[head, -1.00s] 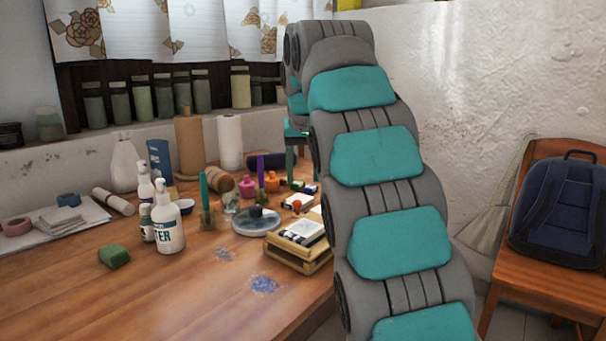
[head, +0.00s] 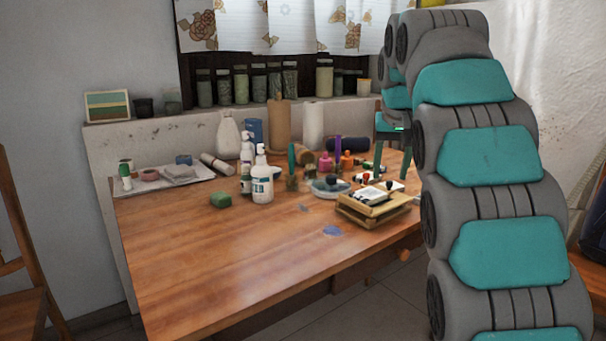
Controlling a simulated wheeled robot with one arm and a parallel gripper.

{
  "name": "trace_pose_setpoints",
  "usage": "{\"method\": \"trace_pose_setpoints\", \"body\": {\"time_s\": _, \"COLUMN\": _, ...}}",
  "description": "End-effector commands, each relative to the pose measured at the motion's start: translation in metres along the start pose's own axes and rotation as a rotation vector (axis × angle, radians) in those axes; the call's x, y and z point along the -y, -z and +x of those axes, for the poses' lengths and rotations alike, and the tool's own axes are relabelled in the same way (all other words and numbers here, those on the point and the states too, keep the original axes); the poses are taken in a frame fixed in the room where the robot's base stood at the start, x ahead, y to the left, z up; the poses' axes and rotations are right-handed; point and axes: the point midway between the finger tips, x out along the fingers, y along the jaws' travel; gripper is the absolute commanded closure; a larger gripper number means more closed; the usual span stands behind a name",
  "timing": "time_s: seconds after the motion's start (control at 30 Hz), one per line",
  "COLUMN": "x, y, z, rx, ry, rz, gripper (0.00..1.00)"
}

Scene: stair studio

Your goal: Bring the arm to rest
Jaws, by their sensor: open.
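My arm rises on the right of the head view, grey with teal panels, and bends over at the top. My gripper (head: 397,168) hangs from its far end, fingers pointing down, over the back right part of the wooden table (head: 190,270). Its two dark teal fingers are apart and I see nothing held between them. My arm hides part of the wall and the table's right end. I cannot tell how high the fingertips are above the table.
Jars (head: 240,88) line the window ledge. The table's front left is clear. A wooden chair (head: 18,260) stands at left.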

Motion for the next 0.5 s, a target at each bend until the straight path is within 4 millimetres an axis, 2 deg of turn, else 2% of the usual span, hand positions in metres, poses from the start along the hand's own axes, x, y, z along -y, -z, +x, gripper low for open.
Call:
{"method": "trace_pose_setpoints", "body": {"time_s": 0.37, "x": -0.003, "y": -0.027, "z": 0.006, "rx": 0.044, "ry": -0.003, "rz": 0.005, "gripper": 0.45}}
{"method": "trace_pose_setpoints", "body": {"time_s": 0.5, "x": -0.005, "y": -0.044, "z": 0.009, "rx": 0.069, "ry": -0.005, "rz": 0.006, "gripper": 0.45}}
